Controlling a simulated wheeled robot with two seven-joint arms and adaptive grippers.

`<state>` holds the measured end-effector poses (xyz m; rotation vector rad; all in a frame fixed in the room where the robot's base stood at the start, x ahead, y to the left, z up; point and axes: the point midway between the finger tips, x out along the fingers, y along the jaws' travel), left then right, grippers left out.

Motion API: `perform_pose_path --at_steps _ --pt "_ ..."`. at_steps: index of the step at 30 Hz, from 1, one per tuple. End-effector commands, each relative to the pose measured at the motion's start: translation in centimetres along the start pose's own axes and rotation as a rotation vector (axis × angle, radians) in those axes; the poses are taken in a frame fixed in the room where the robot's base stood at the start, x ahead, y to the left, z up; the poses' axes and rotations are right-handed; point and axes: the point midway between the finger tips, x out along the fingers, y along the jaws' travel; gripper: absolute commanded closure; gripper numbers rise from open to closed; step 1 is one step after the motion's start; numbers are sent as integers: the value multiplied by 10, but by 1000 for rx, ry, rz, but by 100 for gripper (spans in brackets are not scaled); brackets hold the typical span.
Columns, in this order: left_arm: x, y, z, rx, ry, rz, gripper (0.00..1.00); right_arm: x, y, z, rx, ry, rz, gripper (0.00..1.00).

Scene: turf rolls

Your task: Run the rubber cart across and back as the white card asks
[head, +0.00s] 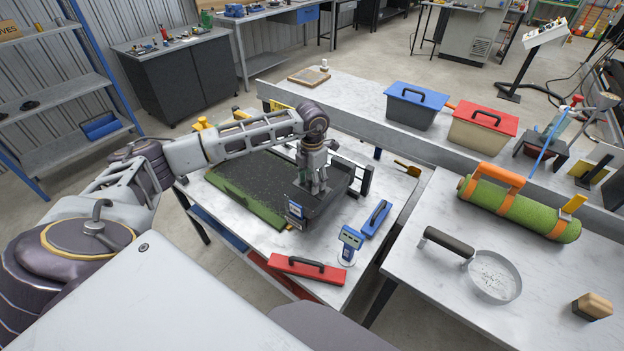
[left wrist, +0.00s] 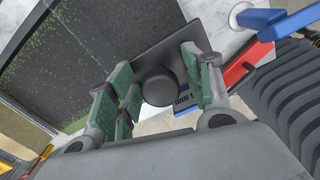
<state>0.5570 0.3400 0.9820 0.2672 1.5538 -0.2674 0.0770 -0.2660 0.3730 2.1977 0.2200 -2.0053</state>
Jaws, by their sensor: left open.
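A dark cart-like box (head: 328,213) with a small blue panel on its front stands at the right end of the turf bed. My left gripper (head: 312,184) points down over it. In the left wrist view my open gripper (left wrist: 162,88) has its green-padded fingers on both sides of a round black knob (left wrist: 159,88) on a dark plate (left wrist: 140,58). I cannot tell whether the fingers touch the knob. The turf bed (head: 262,170) is covered with dark granules and has a green edge. I cannot make out a white card with readable writing. My right gripper is out of view.
A blue-and-white device (head: 350,243), blue case (head: 376,218) and red tool (head: 307,268) lie near the cart. The right table holds a green turf roll (head: 520,208), a sieve (head: 491,277) and a wooden block (head: 592,306). Lidded boxes (head: 417,106) stand behind.

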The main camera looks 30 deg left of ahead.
Motion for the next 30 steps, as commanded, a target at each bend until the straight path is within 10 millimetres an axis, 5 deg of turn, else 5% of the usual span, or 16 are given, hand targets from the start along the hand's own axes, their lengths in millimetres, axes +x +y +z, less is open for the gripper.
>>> perform_pose_path --at_steps 4,15,30 --pt "0 0 0 0 0 0 52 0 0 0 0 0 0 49" --pt "0 0 0 0 0 0 99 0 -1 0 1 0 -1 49" --pt "0 11 -3 -2 0 1 100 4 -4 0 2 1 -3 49"
